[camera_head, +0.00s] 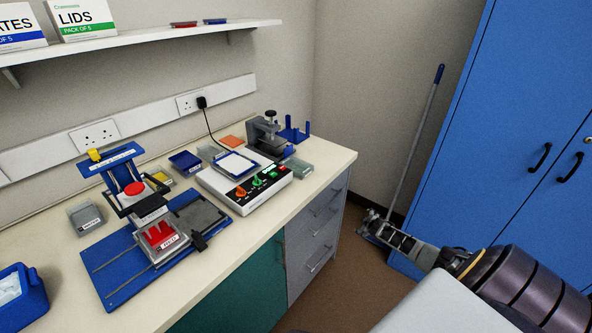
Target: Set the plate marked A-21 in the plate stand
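Several small plates or boxes carry labels too small to read, so I cannot tell which is A-21. A clear labelled box (84,217) sits on the bench at the left. A greyish labelled box (297,169) sits near the bench's front edge at the right. A red-topped labelled piece (160,236) sits in the blue press rig (117,270). A blue upright-pronged holder (293,131), perhaps the plate stand, is at the bench's far right and looks empty. My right gripper (386,230) is over the floor, right of the bench; its finger opening is unclear. My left gripper is out of view.
A white control box (244,192) with knobs and a grey clamp device (263,136) stand on the bench. A blue bin (20,297) is at lower left. A shelf (130,38) runs above. A blue cabinet (500,130) and a leaning pole (416,142) are at right.

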